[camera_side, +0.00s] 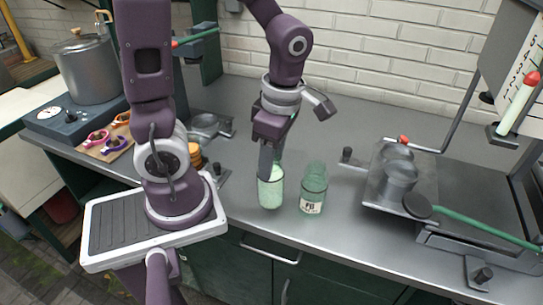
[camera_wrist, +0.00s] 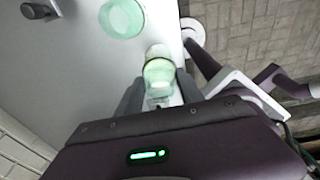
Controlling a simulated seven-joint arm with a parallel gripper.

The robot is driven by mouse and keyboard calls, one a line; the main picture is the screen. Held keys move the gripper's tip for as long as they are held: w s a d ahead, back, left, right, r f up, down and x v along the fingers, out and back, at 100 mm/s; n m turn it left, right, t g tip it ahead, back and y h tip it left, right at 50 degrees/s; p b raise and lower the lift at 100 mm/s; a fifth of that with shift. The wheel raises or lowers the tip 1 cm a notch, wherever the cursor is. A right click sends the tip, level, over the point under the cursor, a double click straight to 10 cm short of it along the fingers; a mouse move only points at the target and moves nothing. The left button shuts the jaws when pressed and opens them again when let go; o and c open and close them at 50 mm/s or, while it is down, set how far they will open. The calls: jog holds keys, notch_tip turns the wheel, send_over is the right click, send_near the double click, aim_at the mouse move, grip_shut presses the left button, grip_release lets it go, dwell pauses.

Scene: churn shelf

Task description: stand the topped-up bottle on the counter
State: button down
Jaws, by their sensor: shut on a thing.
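A clear bottle filled with pale green contents (camera_side: 270,190) is between the fingers of my gripper (camera_side: 268,168), near the counter's front edge. The gripper is shut on it from above, and the bottle looks upright. The bottle's base is at or just above the counter (camera_side: 240,190); I cannot tell if it touches. In the wrist view the filled bottle (camera_wrist: 160,72) sits between the two dark fingers (camera_wrist: 160,88). A second greenish glass bottle with a white label (camera_side: 314,182) stands just to the right, apart from it. It also shows in the wrist view (camera_wrist: 122,18).
A metal press-like stand (camera_side: 398,180) with a green-handled lever (camera_side: 480,227) is to the right. A small clamp (camera_side: 347,155) sits behind the labelled bottle. Orange rings (camera_side: 195,155) and a metal fixture (camera_side: 208,127) are to the left. The counter behind the bottles is clear.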

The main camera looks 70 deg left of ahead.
jog(key=shift+f, duration=0.6)
jog(key=shift+f, duration=0.55)
jog(key=shift+f, duration=0.15)
dwell(0.4)
jog(key=c, duration=0.7)
grip_release()
